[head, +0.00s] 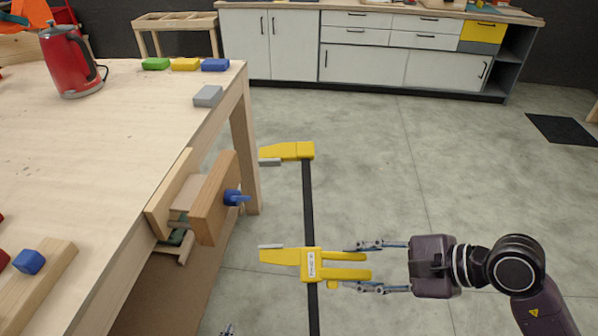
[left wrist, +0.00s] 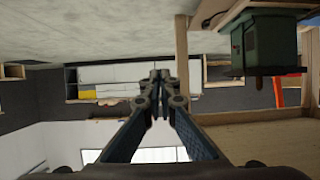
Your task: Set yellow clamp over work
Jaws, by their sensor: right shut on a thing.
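The yellow clamp (head: 307,264) has a long black bar running up and down the picture, with a lower yellow jaw and an upper yellow jaw (head: 290,151). Both jaws point left and stand well apart, right of the bench. My right gripper (head: 366,266) is shut on the lower jaw's yellow handles. Wooden pieces (head: 181,191) at the bench side sit behind a wooden board (head: 215,198) with a blue handle; the clamp is to their right, apart from them. My left gripper (left wrist: 160,78) shows its fingers together, empty; only its tip shows in the head view (head: 228,330).
The wooden bench (head: 120,130) fills the left, holding a red kettle (head: 72,60), a grey block (head: 208,96), and green, yellow and blue blocks. A blue cube (head: 29,262) lies on a wooden strip at lower left. White cabinets (head: 370,65) stand behind; the floor between is clear.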

